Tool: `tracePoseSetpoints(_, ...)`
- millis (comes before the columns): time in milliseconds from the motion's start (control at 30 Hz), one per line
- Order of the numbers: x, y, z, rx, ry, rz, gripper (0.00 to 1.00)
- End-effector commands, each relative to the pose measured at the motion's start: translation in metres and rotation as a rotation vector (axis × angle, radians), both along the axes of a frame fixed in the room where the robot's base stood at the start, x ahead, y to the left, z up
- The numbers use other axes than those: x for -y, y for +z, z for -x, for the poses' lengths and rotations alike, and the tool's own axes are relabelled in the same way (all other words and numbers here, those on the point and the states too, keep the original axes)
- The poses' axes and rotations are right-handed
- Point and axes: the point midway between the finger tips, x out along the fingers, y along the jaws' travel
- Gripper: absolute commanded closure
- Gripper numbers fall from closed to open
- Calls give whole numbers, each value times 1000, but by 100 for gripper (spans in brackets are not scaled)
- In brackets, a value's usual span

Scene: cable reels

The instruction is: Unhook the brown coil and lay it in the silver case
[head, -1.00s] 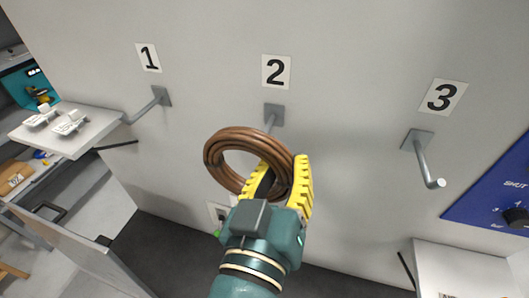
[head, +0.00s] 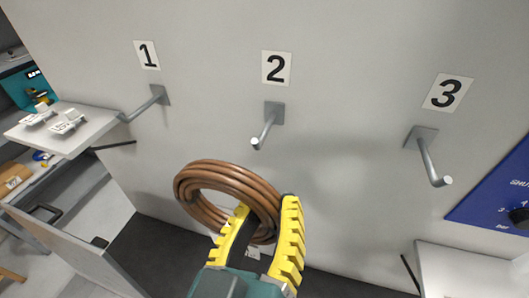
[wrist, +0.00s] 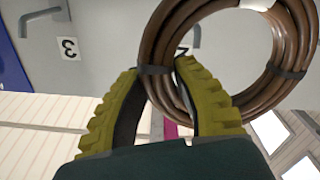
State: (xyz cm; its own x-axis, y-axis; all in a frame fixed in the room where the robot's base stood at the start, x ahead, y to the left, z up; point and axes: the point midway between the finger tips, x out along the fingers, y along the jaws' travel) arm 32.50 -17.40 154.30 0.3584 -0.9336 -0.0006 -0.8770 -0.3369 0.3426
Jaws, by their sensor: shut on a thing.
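The brown coil (head: 205,167) is a ring of several turns, held off the wall below and in front of hook 2 (head: 268,128), which is bare. My gripper (head: 266,213) has yellow ribbed fingers and is shut on the coil's right side. In the wrist view, the coil (wrist: 283,85) shows dark ties and passes between the fingertips of my gripper (wrist: 160,75). I cannot make out the silver case in either view.
Hook 1 (head: 146,105) and hook 3 (head: 431,165) are bare and stick out from the wall. A white shelf (head: 80,138) with small white parts is at left. A blue panel (head: 495,195) and a white surface (head: 465,270) are at right.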

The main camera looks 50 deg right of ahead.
Motion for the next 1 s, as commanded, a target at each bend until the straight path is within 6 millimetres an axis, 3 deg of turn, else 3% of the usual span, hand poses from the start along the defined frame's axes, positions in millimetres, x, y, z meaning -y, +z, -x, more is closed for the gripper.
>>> tracePoseSetpoints(367,-2,4,2,1,0,-11,100)
tracePoseSetpoints(1000,-18,10,7,-141,0,-444,100)
